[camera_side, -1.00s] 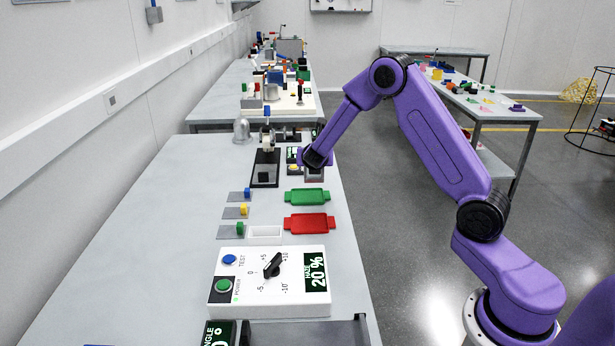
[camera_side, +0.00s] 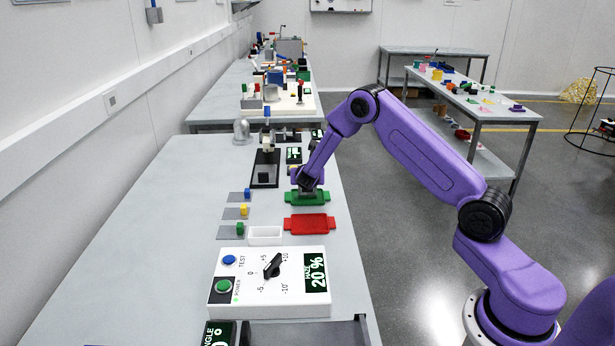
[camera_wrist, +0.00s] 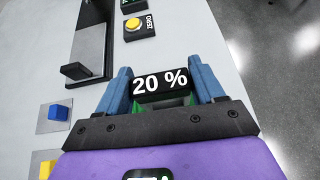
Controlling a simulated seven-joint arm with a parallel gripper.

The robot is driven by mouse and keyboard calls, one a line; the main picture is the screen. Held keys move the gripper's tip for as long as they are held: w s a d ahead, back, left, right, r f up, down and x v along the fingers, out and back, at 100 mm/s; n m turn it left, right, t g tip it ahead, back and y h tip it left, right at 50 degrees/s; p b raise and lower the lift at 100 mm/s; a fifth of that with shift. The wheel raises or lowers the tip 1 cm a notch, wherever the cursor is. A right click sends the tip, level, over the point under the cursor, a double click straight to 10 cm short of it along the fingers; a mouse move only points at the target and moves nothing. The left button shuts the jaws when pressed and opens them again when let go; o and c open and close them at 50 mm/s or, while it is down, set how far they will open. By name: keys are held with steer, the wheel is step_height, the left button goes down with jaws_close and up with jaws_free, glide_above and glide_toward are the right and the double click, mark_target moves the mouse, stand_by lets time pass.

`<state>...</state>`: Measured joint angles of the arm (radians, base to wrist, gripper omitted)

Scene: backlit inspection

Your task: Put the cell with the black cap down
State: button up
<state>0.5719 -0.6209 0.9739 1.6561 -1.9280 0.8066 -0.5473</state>
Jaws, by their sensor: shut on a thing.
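My gripper (camera_side: 307,187) is over the green tray (camera_side: 321,198) on the bench in the side view. In the wrist view my gripper (camera_wrist: 163,76) has its two blue fingers on either side of a black cap (camera_wrist: 160,83) that reads "20 %", and is shut on this cell. The cell's body below the cap is mostly hidden. Green of the tray shows just under it. I cannot tell whether the cell touches the tray.
The red tray (camera_side: 310,224) is empty, nearer the camera. Blue (camera_side: 247,193), yellow (camera_side: 244,211) and green (camera_side: 240,228) blocks sit on grey plates at left. A black-based stand (camera_side: 265,168) and a yellow ZERO button (camera_wrist: 133,24) are beyond. A white control box (camera_side: 268,275) is in front.

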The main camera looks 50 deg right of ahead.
steer(key=shift+f, duration=0.1)
steer(key=o, duration=1.4)
steer(key=shift+s+a+r, duration=0.1)
steer(key=shift+a+r, duration=0.05)
steer(key=shift+r, duration=0.05)
steer(key=s+a+r+m+g, duration=0.1)
steer(key=s+a+r+m, duration=0.3)
steer(key=s+a+r, duration=0.7)
steer(key=s+a+m+g+y, duration=0.2)
steer(key=s+a+m+y, duration=0.1)
steer(key=s, duration=0.9)
steer(key=s+a+r+m+g+y, duration=0.1)
steer(key=s+a, duration=0.4)
steer(key=s, duration=0.7)
steer(key=s+a+m+g+y, duration=0.4)
steer(key=s+m+y, duration=0.1)
steer(key=s, duration=0.7)
steer(key=shift+s+r+m, duration=0.25)
steer(key=shift+m, duration=0.15)
